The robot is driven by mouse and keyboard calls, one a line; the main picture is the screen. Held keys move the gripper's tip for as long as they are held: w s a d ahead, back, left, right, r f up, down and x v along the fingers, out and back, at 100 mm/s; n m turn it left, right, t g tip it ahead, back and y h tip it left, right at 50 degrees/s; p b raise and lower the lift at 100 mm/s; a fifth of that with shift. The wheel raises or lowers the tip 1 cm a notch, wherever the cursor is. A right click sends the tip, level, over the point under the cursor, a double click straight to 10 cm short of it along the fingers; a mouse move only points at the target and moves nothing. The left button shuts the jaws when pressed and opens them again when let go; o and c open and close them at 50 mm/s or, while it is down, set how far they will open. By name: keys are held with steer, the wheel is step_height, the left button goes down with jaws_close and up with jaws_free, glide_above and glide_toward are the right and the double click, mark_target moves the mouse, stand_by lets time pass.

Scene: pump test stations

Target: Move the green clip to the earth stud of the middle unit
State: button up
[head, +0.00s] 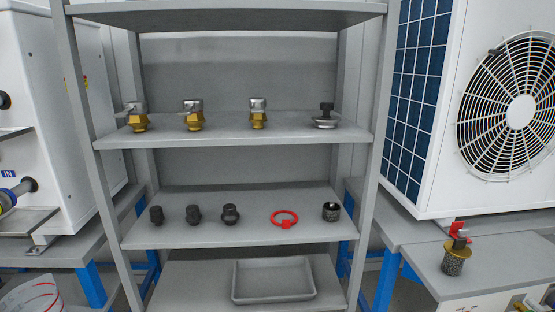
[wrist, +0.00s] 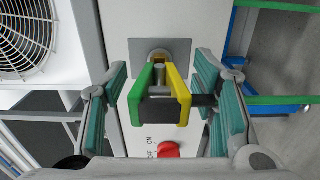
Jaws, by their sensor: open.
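The clip (wrist: 183,97), with one green and one yellow side and a dark bar across it, shows in the middle of the wrist view. Its far end sits at a metal stud (wrist: 159,72) on a grey plate (wrist: 182,48), with the two sides on either side of the stud. My gripper (wrist: 162,64) is open, with one teal-padded finger to the left of the clip and one to the right. Gaps show between both fingers and the clip. Which unit this stud belongs to cannot be told. The head view shows neither clip nor gripper.
A red knob (wrist: 169,149) marked ON and OFF is close below the clip. A fan unit (wrist: 25,40) stands at the left. In the head view, a grey shelf rack (head: 235,130) holds fittings and a red ring (head: 285,219); a white fan unit (head: 450,120) stands right.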

stand_by(0.8)
jaws_close()
steer(key=shift+s, duration=0.2)
steer(key=shift+s+d+p, duration=0.15)
steer(key=shift+s+p, duration=0.15)
steer(key=shift+s, duration=1.1)
steer(key=shift+s+d+p, duration=0.1)
steer(key=shift+s+p, duration=0.2)
steer(key=shift+s, duration=1.1)
